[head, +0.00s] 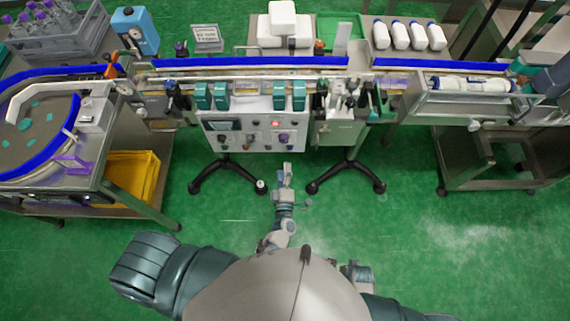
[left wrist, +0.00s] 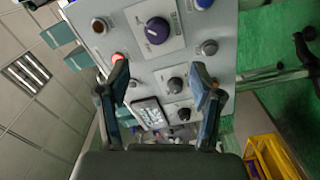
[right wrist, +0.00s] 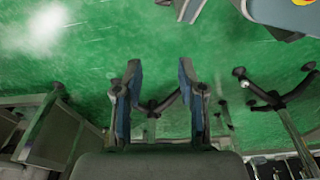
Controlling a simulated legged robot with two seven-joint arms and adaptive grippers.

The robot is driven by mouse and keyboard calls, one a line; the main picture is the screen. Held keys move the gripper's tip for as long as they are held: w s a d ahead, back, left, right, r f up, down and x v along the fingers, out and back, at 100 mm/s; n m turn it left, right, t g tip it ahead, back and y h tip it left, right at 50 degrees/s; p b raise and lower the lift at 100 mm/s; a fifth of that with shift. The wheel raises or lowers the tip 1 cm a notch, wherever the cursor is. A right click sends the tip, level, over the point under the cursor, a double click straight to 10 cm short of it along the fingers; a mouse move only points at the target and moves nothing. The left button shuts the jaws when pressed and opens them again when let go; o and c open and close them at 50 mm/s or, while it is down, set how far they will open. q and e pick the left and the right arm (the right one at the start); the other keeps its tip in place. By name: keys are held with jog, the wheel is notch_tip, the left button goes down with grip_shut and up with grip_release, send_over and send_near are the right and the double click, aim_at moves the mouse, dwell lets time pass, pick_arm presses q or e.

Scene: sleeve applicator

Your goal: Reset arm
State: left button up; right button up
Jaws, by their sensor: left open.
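My left gripper (head: 286,172) is over the green floor in front of the control panel (head: 254,133) in the head view. In the left wrist view its two fingers (left wrist: 163,82) are apart with nothing held between them, and the panel's knobs, buttons and small screen (left wrist: 149,113) lie beyond them. A gap from fingers to panel shows in the head view. I cannot make out the right gripper's fingers in the head view.
A conveyor with blue rails (head: 250,62) runs across the back. A curved table (head: 40,120) stands left with a yellow crate (head: 132,173) under it. Black stand feet (head: 228,174) rest below the panel. A steel table (head: 487,150) is at right. The floor in front is clear.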

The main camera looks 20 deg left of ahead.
pick_arm(q)
jog(key=s+d+f+m+g+h, duration=0.2)
jog(key=s+f+m+g+h, duration=0.6)
jog(key=f+m, duration=0.6)
jog(key=s+a+f+m+g+y, duration=0.1)
jog(key=s+a+f+g, duration=0.1)
jog(key=s, duration=0.4)
jog(key=s+a+f+m+g+y+p, duration=0.1)
jog(key=s+a+f+m+g, duration=0.1)
jog(key=s+a+f, duration=0.3)
jog(key=s+a+f+m+g, duration=0.2)
jog(key=s+a+f+g, duration=0.1)
jog(key=s, duration=0.5)
jog(key=shift+a+f+g+y, duration=0.2)
jog(key=shift+a+g+y, duration=0.2)
pick_arm(e)
jog(key=s+f, duration=0.2)
jog(key=f, duration=0.1)
jog(key=shift+s+d, duration=0.1)
jog(key=shift+d, duration=0.05)
